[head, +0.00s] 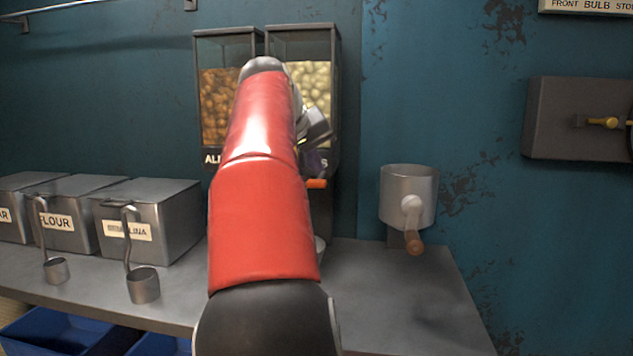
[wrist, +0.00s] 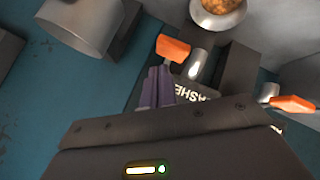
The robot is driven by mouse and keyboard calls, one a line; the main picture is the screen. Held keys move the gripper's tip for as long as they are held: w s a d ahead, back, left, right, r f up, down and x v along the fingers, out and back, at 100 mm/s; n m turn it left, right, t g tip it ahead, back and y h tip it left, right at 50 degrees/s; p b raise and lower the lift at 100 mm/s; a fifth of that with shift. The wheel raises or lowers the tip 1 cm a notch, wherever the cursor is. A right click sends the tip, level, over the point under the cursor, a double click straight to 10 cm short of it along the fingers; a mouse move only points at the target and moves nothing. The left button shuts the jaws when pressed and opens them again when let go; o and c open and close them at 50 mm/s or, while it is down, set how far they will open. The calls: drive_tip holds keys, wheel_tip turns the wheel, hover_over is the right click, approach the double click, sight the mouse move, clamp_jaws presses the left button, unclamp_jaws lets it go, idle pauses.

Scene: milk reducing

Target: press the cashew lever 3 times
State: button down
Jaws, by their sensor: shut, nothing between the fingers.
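The cashew dispenser (head: 301,40), full of pale nuts, stands against the blue wall, partly hidden behind my red arm. Its orange cashew lever (head: 317,184) sticks out below the partly covered label. In the wrist view the orange lever (wrist: 173,48) lies just beyond the tips of my gripper, close to them; I cannot tell whether they touch. My gripper (wrist: 160,72) has purple fingers, shut and empty, beside the upside-down cashew label (wrist: 196,97). In the head view my gripper (head: 314,160) is partly hidden just above the lever.
The almond dispenser (head: 214,85) is on the left; its orange lever (wrist: 292,104) shows in the wrist view. A bowl (wrist: 222,6) with brown contents sits below the dispensers. A metal mill (head: 408,190) with a crank is to the right. Metal bins (head: 165,195) stand left. The right counter is bare.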

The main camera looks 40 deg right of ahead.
sight(316, 181)
drive_tip(key=shift+f, duration=0.1)
idle(0.6)
drive_tip(key=shift+f+b, duration=0.35)
drive_tip(key=shift+b, duration=0.05)
drive_tip(key=shift+f+b, duration=1.1)
drive_tip(key=shift+f, duration=0.2)
idle(0.9)
idle(0.4)
drive_tip(key=shift+r+p, duration=1.75)
wheel_tip(316, 181, up, 3)
drive_tip(key=p, duration=0.3)
drive_tip(key=shift+r, duration=1)
